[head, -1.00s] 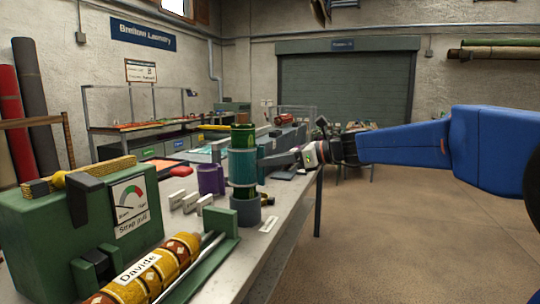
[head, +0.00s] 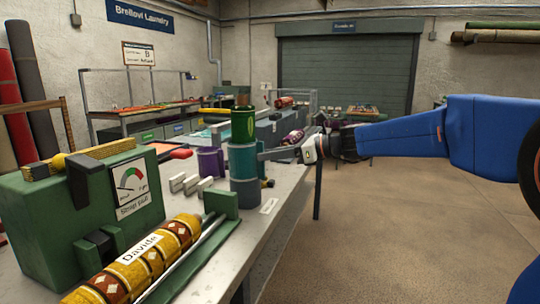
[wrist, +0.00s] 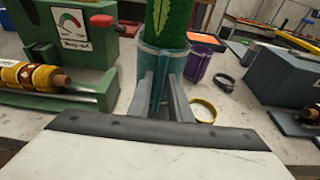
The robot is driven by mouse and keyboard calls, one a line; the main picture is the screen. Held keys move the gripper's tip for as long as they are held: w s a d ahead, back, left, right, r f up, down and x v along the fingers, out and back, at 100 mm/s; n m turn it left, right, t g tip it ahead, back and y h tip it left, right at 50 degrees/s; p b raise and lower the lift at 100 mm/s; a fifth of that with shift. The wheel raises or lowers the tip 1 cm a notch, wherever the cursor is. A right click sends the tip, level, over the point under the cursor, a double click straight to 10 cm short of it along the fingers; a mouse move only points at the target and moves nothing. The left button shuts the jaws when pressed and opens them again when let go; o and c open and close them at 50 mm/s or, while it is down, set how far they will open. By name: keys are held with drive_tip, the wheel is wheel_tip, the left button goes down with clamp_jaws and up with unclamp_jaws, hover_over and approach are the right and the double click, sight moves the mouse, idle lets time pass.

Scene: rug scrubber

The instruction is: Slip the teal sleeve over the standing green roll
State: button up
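The green roll (head: 243,125) stands upright on the bench, and its leaf-patterned upper part shows above the sleeve. The roll also fills the top of the wrist view (wrist: 165,22). The teal sleeve (head: 241,160) sits around the roll's lower part, close above a grey round base (head: 244,192). In the wrist view the sleeve (wrist: 180,66) shows as a translucent teal tube around the roll. My gripper (head: 262,156) reaches in from the right and is shut on the sleeve's near side. The sleeve's far side is hidden, as is the roll inside it.
A green gauge box (head: 110,205) and a patterned yellow roll (head: 140,262) in a green cradle stand at front left. A yellow ring (wrist: 204,110) lies on the bench.

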drive_tip(key=shift+o, duration=0.9)
drive_tip(key=v, duration=1.7)
drive_tip(key=s+d+f+n+g+h, duration=0.2)
drive_tip(key=s+f+n+h, duration=0.65)
drive_tip(key=s+f, duration=0.9)
drive_tip(key=s+d+f+n+h, duration=0.2)
drive_tip(key=s+d+f+n, duration=0.4)
drive_tip(key=s, duration=0.1)
drive_tip(key=s+d+f+n+t+h, duration=0.1)
drive_tip(key=s+d+f+n+h, duration=0.2)
drive_tip(key=s+d+f+n, duration=0.2)
drive_tip(key=s+n, duration=0.2)
drive_tip(key=s, duration=0.1)
drive_tip(key=shift+s+d+f+t+h, duration=0.2)
drive_tip(key=shift+d+f+t+h, duration=0.1)
drive_tip(key=shift+d+f+h, duration=0.1)
